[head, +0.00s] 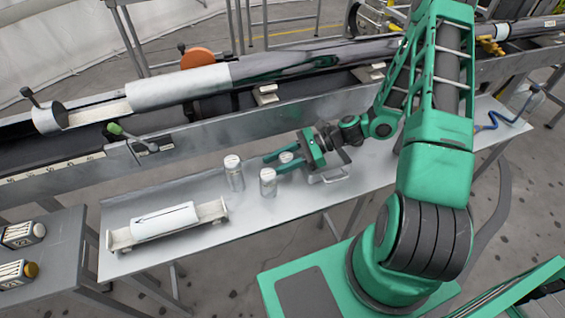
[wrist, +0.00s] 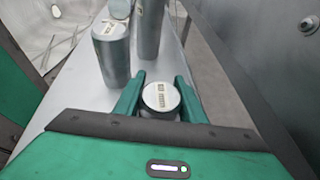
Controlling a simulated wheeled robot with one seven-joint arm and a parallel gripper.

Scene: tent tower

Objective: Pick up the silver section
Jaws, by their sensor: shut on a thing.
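Three upright silver cylinders with labelled pale tops are at the middle of the grey bench. My gripper (head: 273,164) is shut on the rightmost silver section (head: 286,157), with one finger on each side of it. In the wrist view, my gripper (wrist: 160,82) has the round labelled top of this silver section (wrist: 160,97) between its green fingers. Its lower part is hidden, and I cannot tell whether it touches the bench. A second cylinder (head: 268,183) stands just in front of the fingertips, and a third cylinder (head: 234,174) stands farther left.
A white cylinder (head: 165,219) lies in a pale cradle (head: 120,239) at the bench's left end. A long metal trough with a large tube (head: 180,87) runs behind the bench. A handled plate (head: 328,175) lies under my wrist.

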